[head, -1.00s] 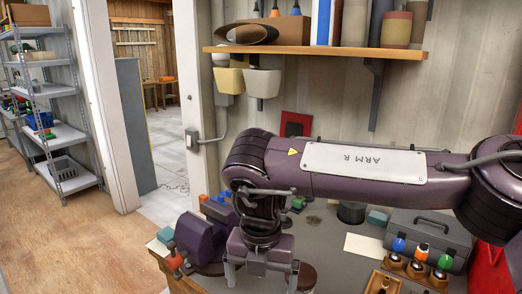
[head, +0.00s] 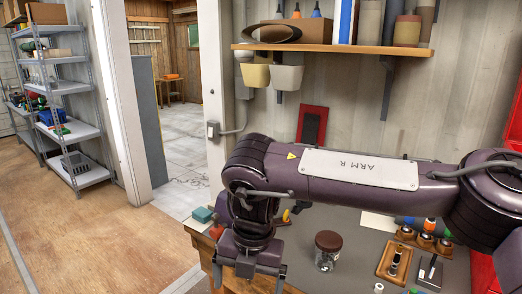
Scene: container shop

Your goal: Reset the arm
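My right arm (head: 360,170), purple with a white plate lettered ARM R, reaches in from the right across the workbench and bends down at its left end. My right gripper (head: 248,283) hangs below that bend, over the left front part of the bench. Its two grey fingers are spread apart with nothing visible between them. The finger ends lie at or near the bottom edge of the head view. My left arm and gripper are not in view.
The workbench (head: 345,222) holds a brown-lidded jar (head: 328,252), a wooden tray (head: 388,270) and a wooden holder (head: 425,242). A wall shelf (head: 330,50) hangs above. A metal rack (head: 70,100) stands far left. The wooden floor (head: 110,235) left of the bench is clear.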

